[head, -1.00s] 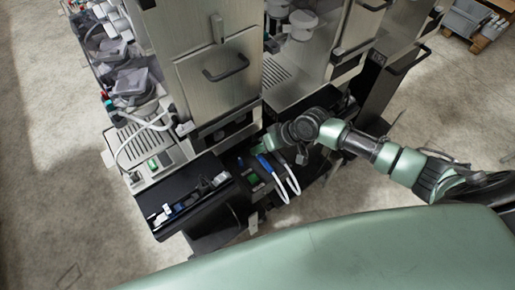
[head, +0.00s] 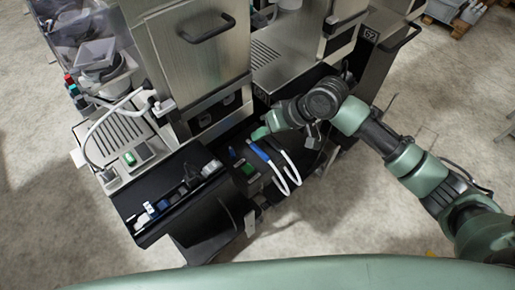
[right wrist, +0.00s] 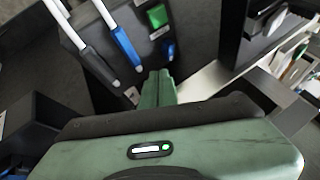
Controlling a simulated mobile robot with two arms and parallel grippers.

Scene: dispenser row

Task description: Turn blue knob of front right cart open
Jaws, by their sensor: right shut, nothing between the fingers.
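The front right cart has a black front panel (head: 274,185). A small blue knob (right wrist: 168,50) sits on that panel in the right wrist view, below a green switch (right wrist: 157,15). In the head view the blue knob (head: 232,152) is a small spot near the green switch (head: 248,170). My right gripper (head: 260,133) is over the panel, close to the knob. In the right wrist view its green fingers (right wrist: 158,78) are shut and empty, with the tips just below the knob; contact cannot be told. My left gripper is not in view.
A blue-handled wand (right wrist: 125,48) and a black-handled wand (right wrist: 97,66) with white hoses lie beside the knob. A black tray (head: 135,205) with small items adjoins at left. Steel cabinets (head: 195,60) stand behind. Open floor (head: 70,240) lies at front left.

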